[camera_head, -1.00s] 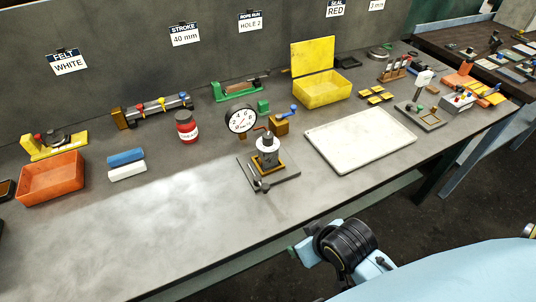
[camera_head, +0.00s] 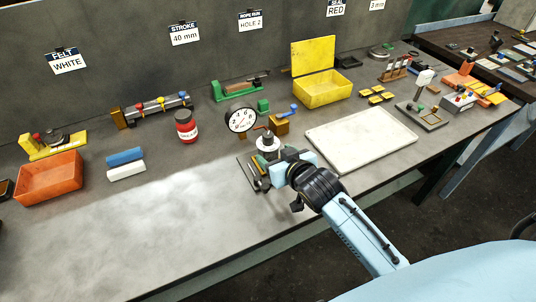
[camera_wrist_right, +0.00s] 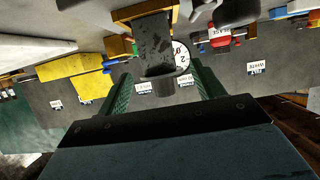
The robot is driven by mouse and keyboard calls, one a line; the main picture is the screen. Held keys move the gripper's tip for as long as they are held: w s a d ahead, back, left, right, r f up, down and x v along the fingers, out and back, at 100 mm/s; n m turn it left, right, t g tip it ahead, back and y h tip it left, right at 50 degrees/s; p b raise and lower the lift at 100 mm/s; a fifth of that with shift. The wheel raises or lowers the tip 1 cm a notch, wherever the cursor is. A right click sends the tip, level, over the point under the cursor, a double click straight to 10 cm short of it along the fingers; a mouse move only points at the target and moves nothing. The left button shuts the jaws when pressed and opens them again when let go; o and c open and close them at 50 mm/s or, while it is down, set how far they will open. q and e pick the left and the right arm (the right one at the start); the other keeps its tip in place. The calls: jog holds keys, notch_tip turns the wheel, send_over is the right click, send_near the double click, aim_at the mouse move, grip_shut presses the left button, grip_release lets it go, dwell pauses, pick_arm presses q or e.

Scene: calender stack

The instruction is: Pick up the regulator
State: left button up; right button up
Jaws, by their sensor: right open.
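The regulator appears to be the grey metal cylinder (camera_head: 267,143) with a dark top knob, upright on a yellow-edged base on a dark plate, near the middle of the bench. Its lower part is partly hidden by my right gripper in the head view. My right gripper (camera_head: 283,158) is close on its right front side. In the right wrist view, which is upside down, the cylinder (camera_wrist_right: 153,42) shows ahead between the two green fingers (camera_wrist_right: 160,80). The jaws are apart, with gaps at both sides; I cannot tell any contact. My left gripper is not in view.
A round dial gauge (camera_head: 241,120) stands just behind the regulator, with a blue-handled brass block (camera_head: 280,125) beside it. A white board (camera_head: 362,140) lies to the right. A red bottle (camera_head: 186,126) and an orange bin (camera_head: 50,178) stand left. The front left bench is clear.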

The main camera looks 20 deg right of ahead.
aim_at(272, 152)
jog(key=shift+f+b+x, duration=0.1)
jog(key=shift+b+x, duration=0.1)
jog(key=shift+x, duration=1.35)
jog(key=shift+f+b+x, duration=0.15)
jog(key=shift+b+x, duration=0.05)
jog(key=shift+x, duration=1.3)
jog(key=shift+s, duration=0.15)
jog(key=c, duration=1.3)
jog(key=shift+r, duration=0.1)
jog(key=shift+c, duration=0.6)
